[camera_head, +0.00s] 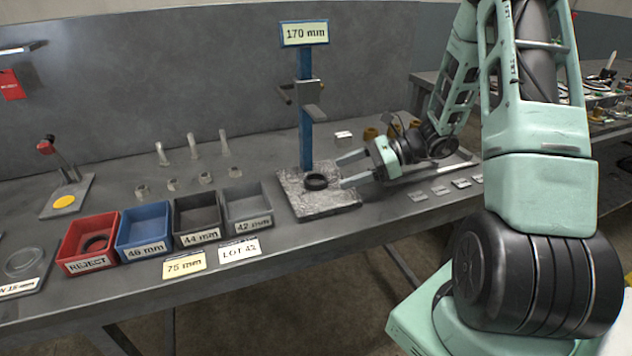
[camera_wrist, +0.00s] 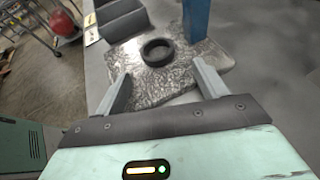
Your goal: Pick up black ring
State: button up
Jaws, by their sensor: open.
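A black ring (camera_head: 316,182) lies flat on a grey stone plate (camera_head: 330,205) at the foot of a blue post. In the wrist view the ring (camera_wrist: 158,52) lies ahead of the fingertips, roughly midway between them. My gripper (camera_head: 345,170) is open, its two fingers pointing left toward the ring from the right side. In the wrist view the gripper (camera_wrist: 160,80) is empty, with a finger on each side and the plate (camera_wrist: 150,90) below.
Small metal blocks (camera_head: 440,190) lie at the right.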

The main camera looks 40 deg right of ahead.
aim_at(331, 184)
jog(key=x, duration=0.4)
jog(key=shift+a+r, duration=0.35)
jog(key=shift+w+a+f, duration=0.25)
jog(key=shift+w+a, duration=0.05)
jog(key=shift+a, duration=0.1)
jog(key=c, duration=1.1)
jog(key=shift+r, duration=0.15)
